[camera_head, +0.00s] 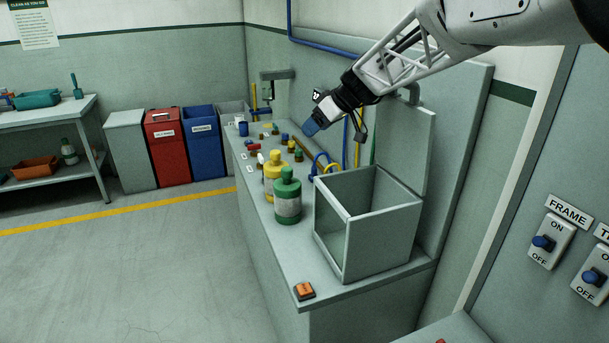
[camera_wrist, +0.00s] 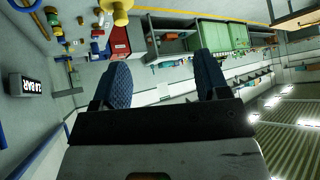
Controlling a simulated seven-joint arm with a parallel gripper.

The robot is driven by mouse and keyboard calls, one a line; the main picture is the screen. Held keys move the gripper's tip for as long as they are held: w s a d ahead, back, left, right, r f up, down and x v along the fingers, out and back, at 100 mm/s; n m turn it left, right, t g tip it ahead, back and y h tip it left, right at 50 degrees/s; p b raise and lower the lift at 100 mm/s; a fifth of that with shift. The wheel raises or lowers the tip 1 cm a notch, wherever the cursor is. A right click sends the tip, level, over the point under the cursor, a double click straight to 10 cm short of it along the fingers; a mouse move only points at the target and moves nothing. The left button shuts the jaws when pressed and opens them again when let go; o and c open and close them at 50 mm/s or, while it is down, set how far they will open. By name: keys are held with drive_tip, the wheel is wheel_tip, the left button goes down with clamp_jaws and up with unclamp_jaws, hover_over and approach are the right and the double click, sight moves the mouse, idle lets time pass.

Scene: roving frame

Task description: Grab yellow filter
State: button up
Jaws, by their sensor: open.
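My gripper (camera_head: 313,126) is raised above the back part of the bench, and its blue fingertips point down and left. In the wrist view my gripper (camera_wrist: 164,78) has its two blue fingers wide apart, with nothing between them. Several small dark, brown and yellow-topped pieces (camera_head: 291,146) stand on the bench below and left of it; they are too small to tell which is the yellow filter. A larger yellow bottle (camera_head: 273,184) stands nearer, beside a green bottle (camera_head: 287,199). Small yellowish pieces (camera_wrist: 57,31) also show at the upper left in the wrist view.
An open grey box (camera_head: 368,237) stands on the bench right of the bottles. An orange button (camera_head: 304,290) lies at the near edge.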

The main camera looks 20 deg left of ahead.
drive_tip(key=w+a+f+n+g+y, duration=0.2)
drive_tip(key=w+a+f, duration=0.4)
drive_tip(key=a, duration=0.3)
drive_tip(key=n+g+y, duration=0.1)
drive_tip(key=n+y, duration=0.1)
drive_tip(key=y, duration=0.1)
approach(275, 157)
drive_tip(key=a, duration=0.1)
drive_tip(key=w+a+f, duration=0.1)
drive_tip(key=a, duration=0.1)
drive_tip(key=shift+w+a, duration=0.1)
drive_tip(key=shift+w, duration=0.1)
drive_tip(key=shift+x, duration=1.3)
drive_tip(key=shift+f, duration=0.15)
drive_tip(key=shift+x, duration=2.55)
drive_tip(key=shift+s+f, duration=0.15)
clamp_jaws()
